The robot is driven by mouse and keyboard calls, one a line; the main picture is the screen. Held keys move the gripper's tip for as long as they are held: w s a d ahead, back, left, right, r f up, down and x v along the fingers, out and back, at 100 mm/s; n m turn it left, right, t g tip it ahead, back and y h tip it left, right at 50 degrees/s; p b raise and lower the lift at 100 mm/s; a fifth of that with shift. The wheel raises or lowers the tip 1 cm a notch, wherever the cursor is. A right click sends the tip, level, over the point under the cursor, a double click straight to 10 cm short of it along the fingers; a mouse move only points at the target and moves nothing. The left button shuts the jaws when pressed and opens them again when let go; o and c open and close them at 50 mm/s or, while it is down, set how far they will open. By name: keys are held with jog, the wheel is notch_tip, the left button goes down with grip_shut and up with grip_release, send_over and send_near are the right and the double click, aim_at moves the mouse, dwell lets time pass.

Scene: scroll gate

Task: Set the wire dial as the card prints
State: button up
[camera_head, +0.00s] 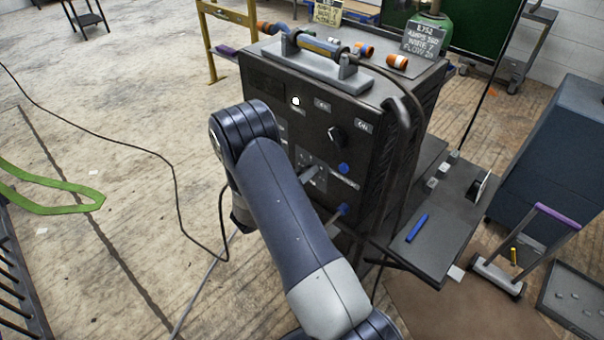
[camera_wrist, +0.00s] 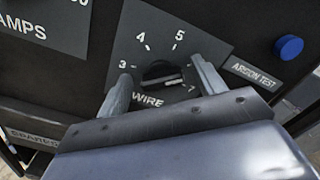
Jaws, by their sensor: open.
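The wire dial (camera_wrist: 160,70) is a dark round knob on a grey plate marked WIRE, in the wrist view. The numbers 3, 4, 5 and 7 show around it; 6 is not visible, and a finger covers part of that side. My gripper (camera_wrist: 163,84) is open, with one finger on each side of the knob; I cannot tell whether they touch it. A pale bar shows across the knob, but its setting is unclear. A grey card (camera_head: 423,39) on the machine appears to read amps 260, wire 7 and a flow line. In the head view my arm hides most of the gripper.
The blue argon test button (camera_wrist: 288,46) is right of the dial. Another black knob (camera_head: 337,136) sits higher on the panel. A yellowish card (camera_head: 328,12) stands behind. A side shelf (camera_head: 440,235) holds a blue marker. Cables cross the floor at left.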

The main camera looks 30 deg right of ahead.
jog(key=shift+a, duration=0.1)
jog(key=v, duration=1)
jog(key=shift+a, duration=0.3)
jog(key=shift+s+d, duration=0.1)
jog(key=x, duration=1)
jog(key=shift+d, duration=0.3)
jog(key=shift+a, duration=0.1)
